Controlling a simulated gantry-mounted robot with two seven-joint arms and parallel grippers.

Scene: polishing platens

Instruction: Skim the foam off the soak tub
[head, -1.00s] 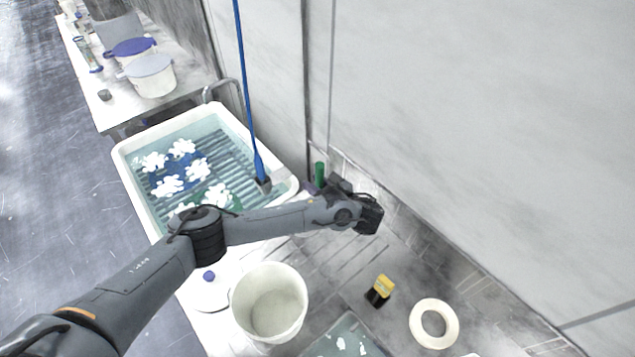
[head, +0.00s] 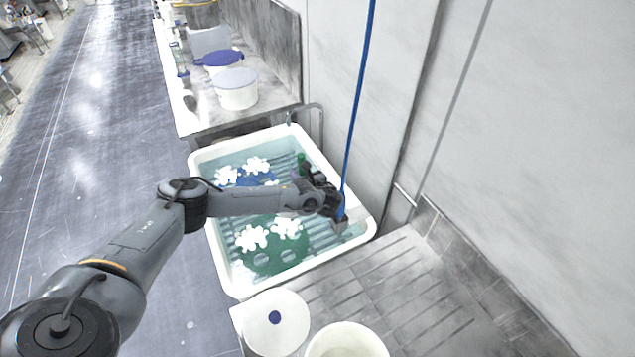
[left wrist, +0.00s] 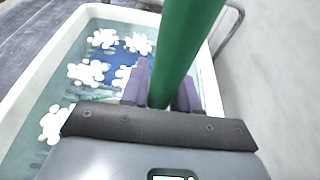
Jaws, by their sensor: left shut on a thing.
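The soak tub (head: 222,262) is a white basin of clear water over a ribbed bottom. White foam clumps (head: 252,238) float in it, near and far; several also show in the left wrist view (left wrist: 86,72). My left gripper (head: 308,174) is over the tub, shut on a green handle (left wrist: 180,45). The handle's top shows in the head view (head: 301,158); its working end is hidden. Purple finger pads flank the handle in the left wrist view. My right gripper is not in view.
A tall blue pole (head: 357,100) stands at the tub's right side, close to my gripper. A bent pipe (head: 318,112) rises at the far rim. A white bucket (head: 347,342) and round lid (head: 275,325) stand in front. Lidded pots (head: 236,92) stand on the far bench.

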